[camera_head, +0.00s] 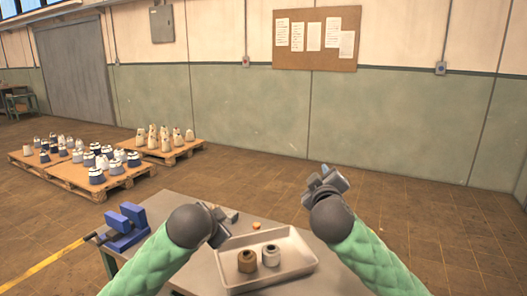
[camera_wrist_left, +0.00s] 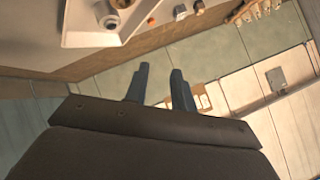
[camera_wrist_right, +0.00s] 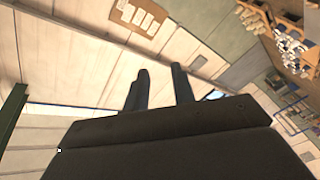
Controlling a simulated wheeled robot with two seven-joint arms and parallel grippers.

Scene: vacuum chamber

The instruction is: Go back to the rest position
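My right gripper (camera_head: 325,178) is raised above the floor beyond the table, to the right of the tray. In the right wrist view its two fingers (camera_wrist_right: 160,85) stand apart with nothing between them. My left gripper (camera_head: 220,228) is over the table, just left of the tray. In the left wrist view its fingers (camera_wrist_left: 160,85) are also apart and empty. Both forearms reach in from the bottom of the head view.
A white tray (camera_head: 296,270) on the grey table (camera_head: 182,203) holds a brown part (camera_head: 247,262) and a pale part (camera_head: 271,256). A blue vise (camera_head: 125,225) sits at the table's left. Pallets (camera_head: 75,180) with several parts stand on the floor behind.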

